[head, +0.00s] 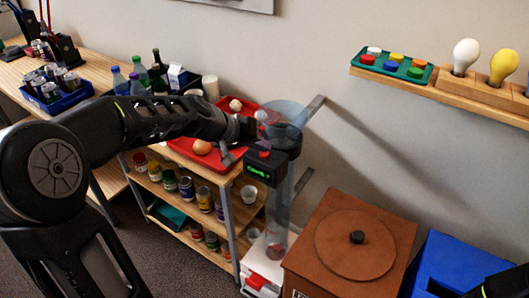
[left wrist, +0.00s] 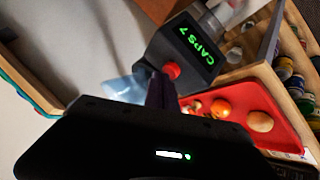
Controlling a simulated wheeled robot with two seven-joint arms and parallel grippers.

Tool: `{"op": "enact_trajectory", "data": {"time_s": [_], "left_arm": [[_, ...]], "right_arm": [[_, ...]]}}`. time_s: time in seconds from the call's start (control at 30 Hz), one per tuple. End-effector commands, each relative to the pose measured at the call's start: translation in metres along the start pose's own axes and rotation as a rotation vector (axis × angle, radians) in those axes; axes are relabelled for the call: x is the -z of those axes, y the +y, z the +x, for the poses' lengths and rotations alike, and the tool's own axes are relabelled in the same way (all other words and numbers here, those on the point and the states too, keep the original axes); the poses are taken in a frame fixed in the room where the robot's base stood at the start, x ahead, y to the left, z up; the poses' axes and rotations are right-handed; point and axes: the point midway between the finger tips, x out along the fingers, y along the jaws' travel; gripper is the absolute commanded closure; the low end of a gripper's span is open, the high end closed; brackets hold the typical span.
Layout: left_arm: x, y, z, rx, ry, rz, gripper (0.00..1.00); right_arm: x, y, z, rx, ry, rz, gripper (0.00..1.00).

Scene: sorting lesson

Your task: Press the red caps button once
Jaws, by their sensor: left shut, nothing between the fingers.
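The caps counter is a black box (head: 272,170) with a green lit display, mounted on a clear upright tube (head: 279,212). Its red button (head: 264,154) sits on top. In the left wrist view the counter (left wrist: 183,45) reads "CAPS 7", and the red button (left wrist: 171,70) shows right by the fingertips. My left gripper (head: 256,133) is shut and empty, just above and beside the button; its closed fingers show in the left wrist view (left wrist: 161,88). I cannot tell whether they touch the button. A dark part at the head view's lower right corner may be my right gripper (head: 508,284); its fingers are unclear.
A clear funnel (head: 286,112) tops the tube. A red tray (head: 190,150) with round items lies on the shelf unit behind my left arm. A brown lidded box (head: 340,275) and a blue bin (head: 445,262) stand right of the tube. A wall shelf (head: 450,88) holds bulbs and colored caps.

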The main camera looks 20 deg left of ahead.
Motion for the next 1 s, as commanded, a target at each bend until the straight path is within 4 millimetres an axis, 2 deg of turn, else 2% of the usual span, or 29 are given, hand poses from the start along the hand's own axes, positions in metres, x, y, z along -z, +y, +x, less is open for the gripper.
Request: {"op": "enact_trajectory", "data": {"time_s": [0.7,1.0], "left_arm": [[-0.0027,-0.0024,0.0032,0.000,-0.001,0.000,1.00],[0.0036,0.0039,-0.0054,0.000,-0.001,0.000,1.00]], "right_arm": [[0.0000,0.0019,0.0050,0.000,0.000,0.000,0.69],[0.0000,-0.0014,-0.0036,0.000,0.000,0.000,0.69]]}}
